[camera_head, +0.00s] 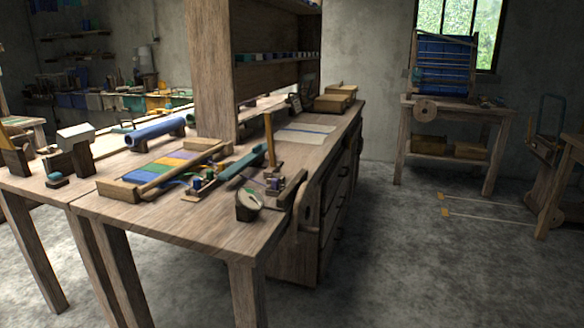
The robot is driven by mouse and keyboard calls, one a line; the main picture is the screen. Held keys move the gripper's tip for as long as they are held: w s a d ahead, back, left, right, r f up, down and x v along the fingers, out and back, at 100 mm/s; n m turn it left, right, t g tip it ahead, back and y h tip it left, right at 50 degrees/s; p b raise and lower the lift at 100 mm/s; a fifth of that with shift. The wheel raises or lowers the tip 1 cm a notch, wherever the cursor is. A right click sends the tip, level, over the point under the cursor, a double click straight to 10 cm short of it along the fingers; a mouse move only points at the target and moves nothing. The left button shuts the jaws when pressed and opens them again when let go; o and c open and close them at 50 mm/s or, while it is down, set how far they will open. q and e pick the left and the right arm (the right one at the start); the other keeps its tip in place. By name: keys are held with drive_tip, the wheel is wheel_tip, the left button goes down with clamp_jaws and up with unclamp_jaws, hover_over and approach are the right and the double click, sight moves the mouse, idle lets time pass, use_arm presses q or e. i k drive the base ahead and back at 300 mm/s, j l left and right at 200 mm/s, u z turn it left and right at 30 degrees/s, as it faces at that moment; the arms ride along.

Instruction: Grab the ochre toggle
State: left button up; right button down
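A tall ochre rod (269,139) stands upright on the wooden workbench (215,226), near its right side. It rises from small wooden fittings. I cannot tell whether this is the ochre toggle; no other part is clearly a toggle at this size. A small wooden frame (120,190) with blue, ochre and purple bands lies to its left. A round-faced wooden piece (248,205) with a green mark sits near the bench's front right corner. Neither of my grippers is in view.
A wooden post and shelf (214,70) rise from the bench's back. A blue roll (155,133) lies at the back left. A stand with a blue-threaded loom (444,65) is by the window. Two pale sticks (490,218) lie on the floor. The floor between is clear.

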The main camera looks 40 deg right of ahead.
sight(221, 168)
drive_tip(key=i+j+z, duration=0.2)
drive_tip(key=z, duration=0.25)
drive_tip(key=i+j+z, duration=0.1)
drive_tip(key=j+z, duration=0.85)
drive_tip(key=i+l, duration=0.05)
